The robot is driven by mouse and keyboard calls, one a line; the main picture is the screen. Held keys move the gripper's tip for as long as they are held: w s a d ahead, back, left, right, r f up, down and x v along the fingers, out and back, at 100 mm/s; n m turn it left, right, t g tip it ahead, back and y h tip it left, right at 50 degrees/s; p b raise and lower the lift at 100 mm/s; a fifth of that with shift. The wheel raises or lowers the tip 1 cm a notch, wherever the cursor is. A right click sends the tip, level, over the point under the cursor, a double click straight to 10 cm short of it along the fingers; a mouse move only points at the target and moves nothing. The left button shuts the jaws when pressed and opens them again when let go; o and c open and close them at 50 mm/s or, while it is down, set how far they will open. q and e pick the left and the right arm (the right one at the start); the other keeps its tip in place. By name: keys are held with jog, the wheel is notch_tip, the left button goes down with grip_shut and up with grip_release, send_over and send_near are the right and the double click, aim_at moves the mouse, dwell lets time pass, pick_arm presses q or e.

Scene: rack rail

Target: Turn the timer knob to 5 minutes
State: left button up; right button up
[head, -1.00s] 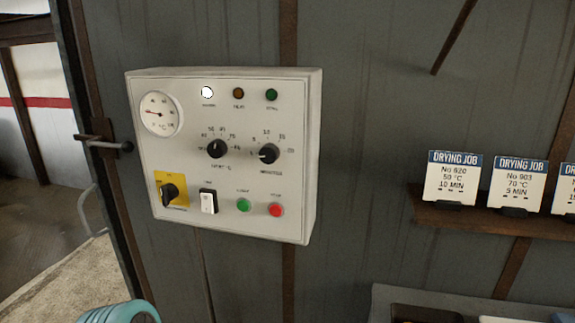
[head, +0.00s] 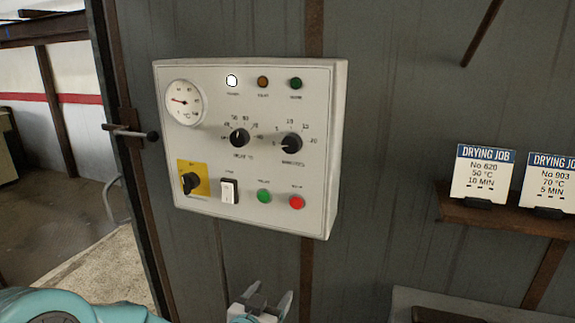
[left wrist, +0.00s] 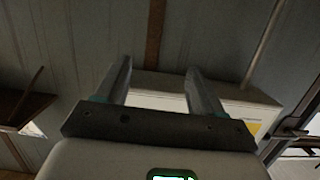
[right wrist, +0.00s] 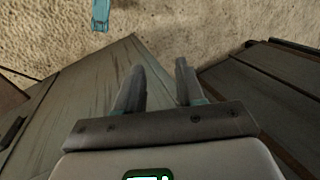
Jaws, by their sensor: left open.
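The timer knob (head: 291,143) is a round black knob marked MINUTES on the white control panel (head: 270,225). Marks around it include 5, 10 and 20. Its pale pointer seems to face left, near the low end, but is small. My left gripper (head: 268,293) is open and empty below the panel, apart from the knob. The left wrist view shows its two fingers (left wrist: 157,68) spread, with the panel (left wrist: 225,100) behind them and no knob visible. My right gripper (right wrist: 160,66) is open and empty, above the floor and away from the panel.
A similar black temperature knob (head: 239,137) sits left of the timer knob. A yellow-backed switch (head: 191,182), white rocker (head: 229,191), green button (head: 264,196) and red button (head: 297,202) lie below. Drying job cards (head: 482,174) stand on a shelf at right.

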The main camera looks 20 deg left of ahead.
pick_arm(q)
notch_tip(320, 180, up, 10)
jog(key=t, duration=0.3)
jog(key=t+b, duration=0.3)
jog(key=t, duration=0.1)
send_near(290, 149)
jog(key=p+x, duration=0.7)
jog(key=x, duration=0.1)
jog(key=shift+a+r, duration=0.1)
jog(key=shift+r, duration=0.05)
jog(key=shift+w, duration=0.3)
pick_arm(e)
notch_tip(290, 149, up, 3)
jog(key=shift+s+r, duration=0.1)
pick_arm(q)
jog(key=c, duration=1.1)
jog(key=shift+o, duration=0.2)
